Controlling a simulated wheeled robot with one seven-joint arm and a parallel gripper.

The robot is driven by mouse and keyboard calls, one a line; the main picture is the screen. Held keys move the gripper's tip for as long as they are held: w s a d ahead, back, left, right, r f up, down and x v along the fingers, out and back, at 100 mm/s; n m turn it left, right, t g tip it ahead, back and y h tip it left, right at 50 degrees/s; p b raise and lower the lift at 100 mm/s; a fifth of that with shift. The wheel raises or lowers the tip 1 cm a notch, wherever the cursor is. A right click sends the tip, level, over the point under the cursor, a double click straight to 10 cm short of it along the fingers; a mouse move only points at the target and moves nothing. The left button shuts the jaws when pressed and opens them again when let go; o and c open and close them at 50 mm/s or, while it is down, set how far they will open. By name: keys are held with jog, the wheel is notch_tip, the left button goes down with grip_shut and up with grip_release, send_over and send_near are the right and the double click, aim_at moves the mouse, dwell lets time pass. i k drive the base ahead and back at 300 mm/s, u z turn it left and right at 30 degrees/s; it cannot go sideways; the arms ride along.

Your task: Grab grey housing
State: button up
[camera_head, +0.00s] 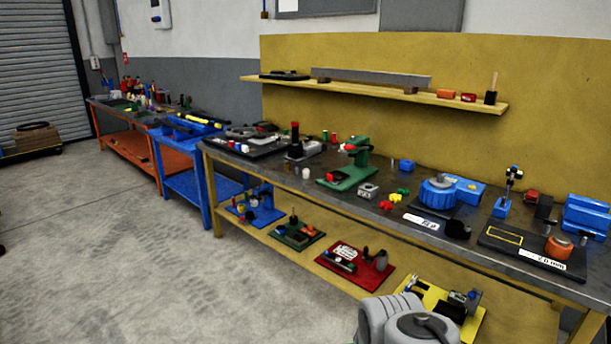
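A small grey square block with a round opening (368,191), which looks like the grey housing, lies on the dark top of the long workbench (330,205). It is just right of the green fixture (352,165) and left of some small yellow and red parts (393,200). Nothing covers it. A blue round device with a grey disc on top (437,194) stands further right; it may be the positioner. Grey rounded links of my own arm show at the bottom edge. My gripper's fingers are not in view.
A black board with an orange round part (558,246) lies at the bench's right. A yellow shelf (375,90) hangs above. The lower shelf holds red (375,281) and yellow boards. Blue and orange benches stand left. Floor (120,250) at left is clear.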

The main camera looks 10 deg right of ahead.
aim_at(368, 192)
jog(key=z, duration=0.4)
jog(key=i, duration=1.75)
jog(key=u, duration=1.35)
jog(key=i, duration=0.8)
jog(key=u, duration=0.1)
